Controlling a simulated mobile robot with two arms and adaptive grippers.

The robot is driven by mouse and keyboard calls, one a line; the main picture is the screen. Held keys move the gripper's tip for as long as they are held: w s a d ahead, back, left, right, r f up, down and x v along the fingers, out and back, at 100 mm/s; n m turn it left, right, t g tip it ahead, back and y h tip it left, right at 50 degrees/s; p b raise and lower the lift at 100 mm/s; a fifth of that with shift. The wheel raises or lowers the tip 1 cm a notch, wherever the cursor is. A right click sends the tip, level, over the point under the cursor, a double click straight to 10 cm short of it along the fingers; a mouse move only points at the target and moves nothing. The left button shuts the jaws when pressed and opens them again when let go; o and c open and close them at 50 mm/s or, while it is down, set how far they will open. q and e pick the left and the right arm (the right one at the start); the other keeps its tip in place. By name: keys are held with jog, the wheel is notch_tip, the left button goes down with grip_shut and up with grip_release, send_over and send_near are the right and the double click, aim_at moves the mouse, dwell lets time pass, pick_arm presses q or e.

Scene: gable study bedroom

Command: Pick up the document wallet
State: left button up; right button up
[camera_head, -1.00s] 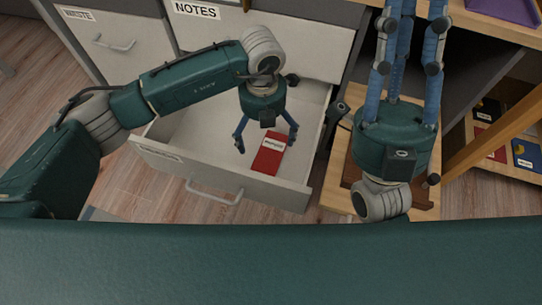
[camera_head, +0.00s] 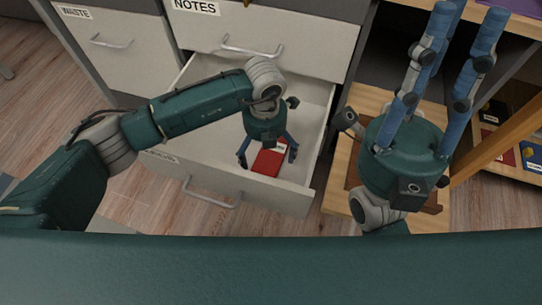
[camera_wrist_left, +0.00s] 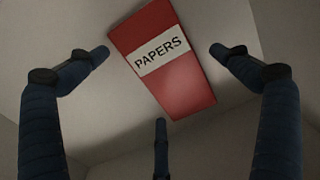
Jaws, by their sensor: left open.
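The document wallet (camera_head: 268,163) is a flat red item lying in the open drawer. In the left wrist view the red wallet (camera_wrist_left: 178,85) shows a white label reading PAPERS. My left gripper (camera_head: 267,156) is inside the drawer, right over the wallet, with its fingers spread on either side of it. In the left wrist view the fingers are apart with the wallet beyond them, and nothing is held. The gripper body hides the wallet's far end in the head view. My right gripper (camera_head: 468,12) points away to the upper right, its fingers apart and empty.
The open drawer (camera_head: 290,198) has raised walls close around my left gripper. A closed drawer labelled NOTES (camera_head: 285,38) is above it, and one labelled WASTE (camera_head: 98,60) at left. A wooden shelf unit with coloured items (camera_head: 530,152) stands at right.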

pick_arm(q)
jog(key=c, duration=1.3)
jog(key=shift+c, duration=0.2)
jog(key=shift+r, duration=0.1)
